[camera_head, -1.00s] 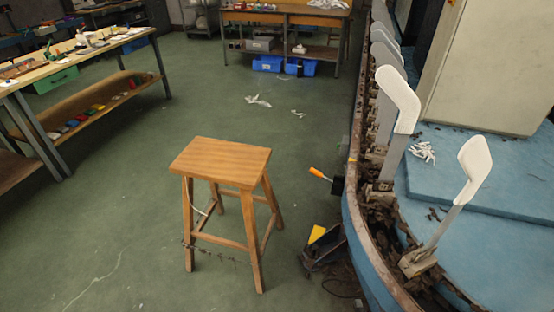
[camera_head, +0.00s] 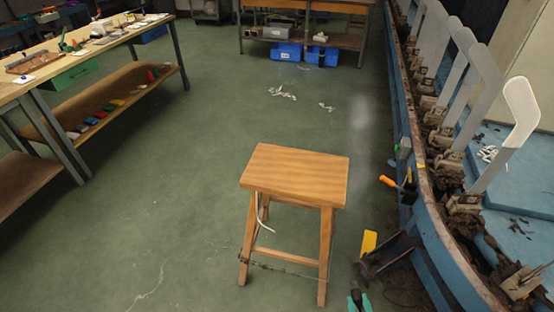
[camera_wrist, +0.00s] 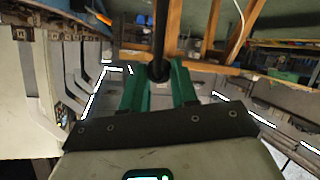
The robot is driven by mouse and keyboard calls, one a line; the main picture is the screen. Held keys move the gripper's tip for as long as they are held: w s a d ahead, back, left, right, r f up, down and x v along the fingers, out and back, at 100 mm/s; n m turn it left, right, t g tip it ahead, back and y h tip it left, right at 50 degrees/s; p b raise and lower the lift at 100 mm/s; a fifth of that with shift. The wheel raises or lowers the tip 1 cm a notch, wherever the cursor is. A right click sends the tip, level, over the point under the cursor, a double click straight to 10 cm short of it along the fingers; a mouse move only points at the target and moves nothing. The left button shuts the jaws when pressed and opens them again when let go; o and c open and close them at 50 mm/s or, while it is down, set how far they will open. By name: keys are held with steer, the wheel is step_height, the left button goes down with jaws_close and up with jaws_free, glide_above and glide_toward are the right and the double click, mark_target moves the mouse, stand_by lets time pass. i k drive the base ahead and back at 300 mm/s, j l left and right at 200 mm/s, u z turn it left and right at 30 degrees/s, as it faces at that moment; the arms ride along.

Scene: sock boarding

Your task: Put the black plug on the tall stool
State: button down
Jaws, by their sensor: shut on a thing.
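The tall stool (camera_head: 296,175) is wooden, with a flat bare seat and splayed legs, and stands on the green floor in the head view. My gripper (camera_head: 360,300) shows green fingertips at the bottom edge of the head view, lower than the seat and to the right of the stool's front legs. In the wrist view my gripper (camera_wrist: 160,90) is shut on the black plug (camera_wrist: 159,68), whose dark shaft runs up out of the picture. Wooden stool parts show beyond it there. Most of my arm is out of the head view.
A blue curved machine (camera_head: 440,235) with upright white boards runs along the right. A dark object with a yellow part (camera_head: 369,242) lies on the floor by the stool's right side. A long workbench (camera_head: 85,50) stands at the left. The floor left of the stool is clear.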

mark_target(283, 173)
steer(key=i+j, duration=0.1)
steer(key=j, duration=0.35)
steer(key=i+j, duration=0.15)
steer(key=j, duration=0.3)
steer(key=i+j, duration=0.1)
steer(key=j, duration=0.3)
steer(key=i+j, duration=0.15)
steer(key=j, duration=0.3)
steer(key=i+j, duration=0.1)
steer(key=j, duration=0.35)
